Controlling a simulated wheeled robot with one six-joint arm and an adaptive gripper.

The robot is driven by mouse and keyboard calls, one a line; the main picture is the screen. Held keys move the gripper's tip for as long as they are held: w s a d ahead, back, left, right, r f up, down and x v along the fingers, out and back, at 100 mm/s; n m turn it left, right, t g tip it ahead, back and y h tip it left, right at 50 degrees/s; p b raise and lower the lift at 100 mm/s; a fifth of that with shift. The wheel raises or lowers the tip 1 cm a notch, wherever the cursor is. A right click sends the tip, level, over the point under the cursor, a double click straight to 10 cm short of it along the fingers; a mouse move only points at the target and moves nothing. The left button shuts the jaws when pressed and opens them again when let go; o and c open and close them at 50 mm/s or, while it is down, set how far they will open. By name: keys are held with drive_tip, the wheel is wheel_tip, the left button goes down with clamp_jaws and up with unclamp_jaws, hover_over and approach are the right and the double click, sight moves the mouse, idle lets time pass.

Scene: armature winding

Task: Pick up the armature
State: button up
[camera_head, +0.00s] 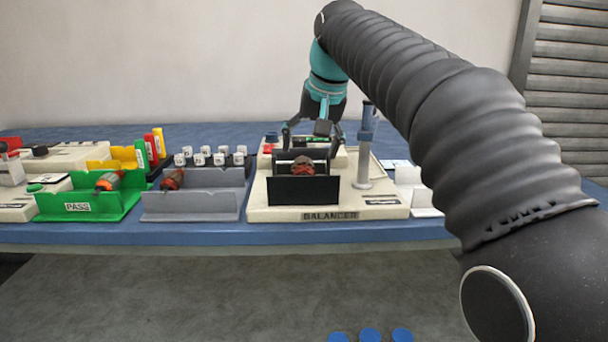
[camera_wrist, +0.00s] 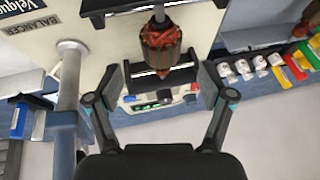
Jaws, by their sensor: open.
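An armature with reddish-brown copper windings (camera_head: 304,166) sits in the cradle of the balancer (camera_head: 265,200), behind a dark front plate. In the wrist view the armature (camera_wrist: 161,50) rests with its shaft across the dark supports, and its near end points toward my gripper. My gripper (camera_head: 312,132) is open and empty above the balancer. In the wrist view its two fingers (camera_wrist: 160,84) stand wide apart, one to each side of the armature's near end, and no contact shows. The dark plate hides the armature's lower part in the head view.
A grey tray (camera_head: 195,207) with another armature (camera_head: 172,179) stands left of the balancer. A green PASS tray (camera_head: 92,207) holds one more (camera_head: 108,181). A grey post (camera_head: 364,150) rises right of the cradle, close to my gripper. Several small white labelled blocks stand behind the grey tray.

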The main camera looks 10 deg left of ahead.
sight(306, 159)
drive_tip(key=shift+b+x, duration=0.5)
drive_tip(key=shift+x, duration=2.2)
drive_tip(key=shift+a, duration=0.1)
drive_tip(key=c, duration=1.4)
drive_tip(key=shift+r, duration=0.1)
clamp_jaws()
drive_tip(key=shift+r, duration=0.1)
